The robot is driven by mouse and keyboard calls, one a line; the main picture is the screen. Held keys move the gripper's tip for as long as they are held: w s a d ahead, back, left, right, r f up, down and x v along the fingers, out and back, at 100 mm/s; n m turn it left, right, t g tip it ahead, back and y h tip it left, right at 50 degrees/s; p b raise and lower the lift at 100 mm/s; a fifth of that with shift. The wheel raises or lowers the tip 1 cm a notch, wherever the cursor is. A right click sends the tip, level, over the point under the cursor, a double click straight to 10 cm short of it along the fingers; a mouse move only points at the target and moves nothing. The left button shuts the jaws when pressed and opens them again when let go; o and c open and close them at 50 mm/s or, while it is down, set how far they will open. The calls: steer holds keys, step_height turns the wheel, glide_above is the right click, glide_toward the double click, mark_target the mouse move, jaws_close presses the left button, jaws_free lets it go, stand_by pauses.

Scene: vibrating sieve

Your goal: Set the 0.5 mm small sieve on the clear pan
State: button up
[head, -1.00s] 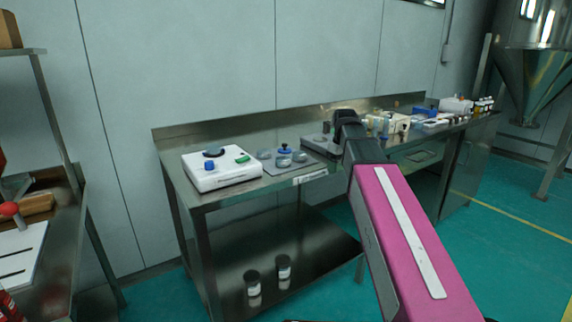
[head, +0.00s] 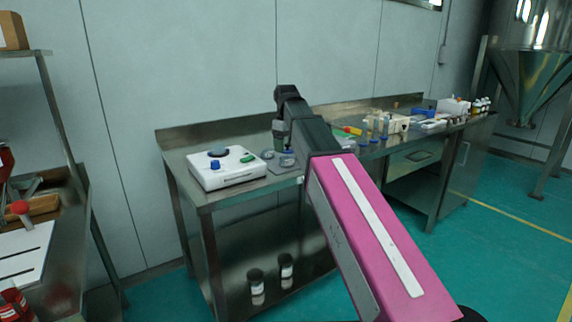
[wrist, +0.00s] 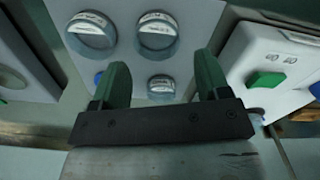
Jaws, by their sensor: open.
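In the wrist view, several round clear-walled pieces lie on a grey mat (wrist: 191,12). Two larger ones, a left round piece (wrist: 90,35) and a middle round piece (wrist: 157,32), carry small labels too blurred to read. A smaller round piece (wrist: 161,86) lies between my fingers in the picture. I cannot tell which is the 0.5 mm sieve or the clear pan. My gripper (wrist: 162,72) is open and empty, with its green fingers apart above the mat. In the head view my arm hides part of the mat; a round piece (head: 287,159) shows beside it.
A white shaker unit (head: 228,174) with a blue knob and a green button stands left of the mat on the steel bench (head: 190,138). It also shows in the wrist view (wrist: 247,60). Bottles and small racks (head: 390,123) stand farther right. Two jars stand on the lower shelf.

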mark_target(286, 158)
steer(key=shift+w+a+f, duration=0.1)
steer(key=shift+w+f, duration=0.05)
steer(key=shift+f, duration=1.35)
steer(key=shift+w+f, duration=0.15)
steer(key=shift+f, duration=1.35)
steer(key=c, duration=0.7)
